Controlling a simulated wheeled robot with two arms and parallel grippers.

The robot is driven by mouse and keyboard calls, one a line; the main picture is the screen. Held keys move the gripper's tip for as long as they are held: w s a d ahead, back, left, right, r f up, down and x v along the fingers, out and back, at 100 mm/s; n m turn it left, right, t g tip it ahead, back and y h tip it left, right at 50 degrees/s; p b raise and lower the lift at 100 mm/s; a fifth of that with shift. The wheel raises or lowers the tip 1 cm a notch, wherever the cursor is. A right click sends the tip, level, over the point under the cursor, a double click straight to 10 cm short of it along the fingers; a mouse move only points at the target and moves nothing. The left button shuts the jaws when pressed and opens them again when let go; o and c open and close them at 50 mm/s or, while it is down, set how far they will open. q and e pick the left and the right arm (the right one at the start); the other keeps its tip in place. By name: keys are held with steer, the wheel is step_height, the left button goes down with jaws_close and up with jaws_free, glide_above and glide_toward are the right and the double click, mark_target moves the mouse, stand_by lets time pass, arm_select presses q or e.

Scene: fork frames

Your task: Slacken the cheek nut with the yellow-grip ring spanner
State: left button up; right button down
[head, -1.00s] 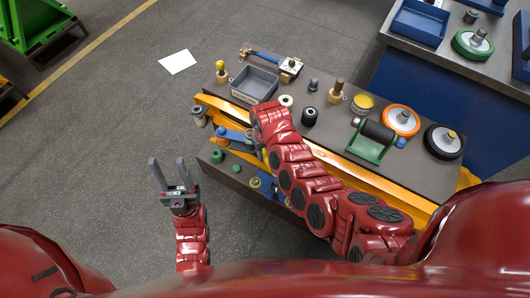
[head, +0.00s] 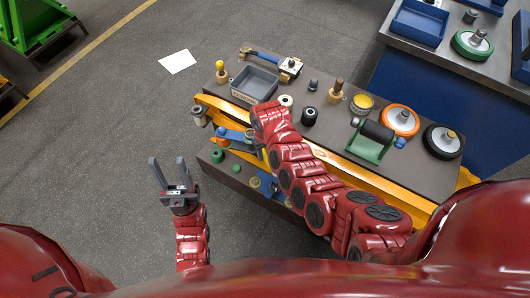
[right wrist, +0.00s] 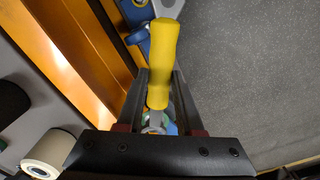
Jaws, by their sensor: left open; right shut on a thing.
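The yellow-grip ring spanner (right wrist: 162,60) shows in the right wrist view, its yellow grip between the fingers of my right gripper (right wrist: 160,78). The gripper is shut on it. A short grey length of the spanner shows below the grip; its ring end I cannot make out. In the head view my right arm hides most of this gripper, low beside the orange beam (head: 375,178). I cannot pick out the cheek nut; a blue part with grey metal (right wrist: 138,12) lies beyond the grip. My left gripper (head: 168,162) is open and empty over the floor, left of the bench.
The bench (head: 320,133) holds a grey tray (head: 254,84), a green-framed roller (head: 371,140), an orange-rimmed wheel (head: 400,120) and small parts. Blue parts (head: 236,135) lie by the beam's left end. A second bench (head: 430,85) stands at upper right.

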steer(key=shift+f+b, duration=0.75)
steer(key=shift+f, duration=0.35)
stand_by(0.4)
steer(key=c, duration=1.2)
jaws_free()
jaws_close()
steer(key=w+d+n, duration=0.4)
steer(key=d+n, duration=0.1)
steer(key=n, duration=0.1)
stand_by(0.9)
steer(key=shift+w, duration=0.1)
